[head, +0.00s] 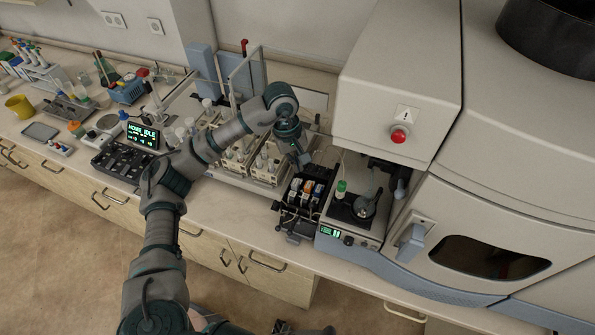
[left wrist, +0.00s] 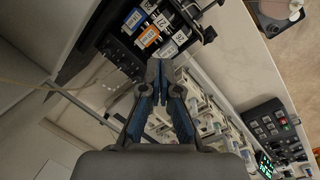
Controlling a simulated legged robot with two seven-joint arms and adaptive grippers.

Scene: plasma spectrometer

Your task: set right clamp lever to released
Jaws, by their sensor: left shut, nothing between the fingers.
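The dark pump block (head: 290,211) stands on the bench left of the sample stage. On it is a row of clamp pieces, with orange, white and blue parts (head: 307,188). In the left wrist view these labelled pieces (left wrist: 150,37) lie just beyond the fingertips. I cannot tell which is the right clamp lever or its position. My left gripper (head: 304,164) is above and behind the block, pointing down. Its fingers (left wrist: 159,68) are shut and empty, apart from the labelled pieces as far as I can tell. My right gripper does not show.
The large spectrometer housing (head: 398,82) with a red button rises close at right. A green-capped vial (head: 341,188) stands on the stage. Sample racks (head: 268,165) are close left of the block. A control box (head: 120,160) is farther left. Bench front is fairly clear.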

